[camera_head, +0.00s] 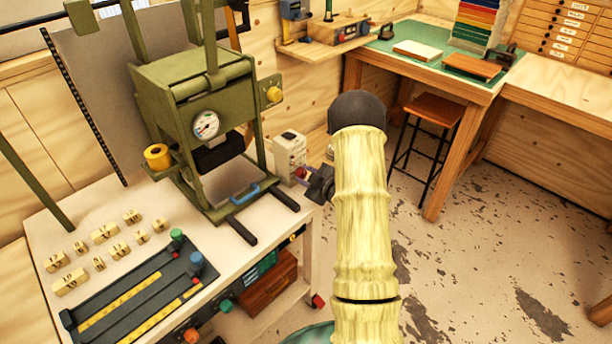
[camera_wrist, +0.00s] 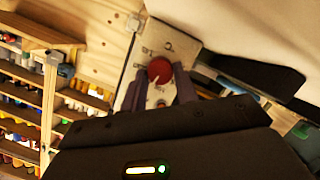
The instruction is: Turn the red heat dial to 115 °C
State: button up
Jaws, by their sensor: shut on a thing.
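The red heat dial (camera_wrist: 160,71) sits on the face of a pale control box (camera_wrist: 134,92), which also shows in the head view (camera_head: 290,148) beside the press. The dial has a light pointer mark, but the scale around it is too small to read. My gripper (camera_wrist: 160,86) is shut on the dial, with one dark finger on either side of it. In the head view my gripper (camera_head: 302,174) reaches the front of the box from the right. My arm hides part of the area around it.
A green press (camera_head: 195,90) with a round gauge (camera_head: 206,124) stands left of the box on the pale bench (camera_head: 150,205). Its dark rails and blue handle (camera_head: 245,194) lie near my gripper. Several type blocks and a ruled tray lie left. Open floor is right.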

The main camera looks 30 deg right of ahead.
jog(key=shift+d+m+y+p, duration=0.2)
jog(key=shift+m+y+p, duration=0.25)
jog(key=shift+m, duration=0.75)
jog(key=shift+g, duration=0.3)
jog(key=shift+a, duration=0.1)
jog(key=o, duration=1)
jog(key=shift+c, duration=0.2)
jog(key=shift+s+d+r, duration=0.15)
jog(key=shift+s+d, duration=0.1)
jog(key=shift+s, duration=0.2)
jog(key=b+v, duration=0.1)
jog(key=v, duration=1.5)
jog(key=shift+s+b, duration=0.2)
jog(key=shift+b, duration=0.1)
jog(key=shift+w, duration=0.1)
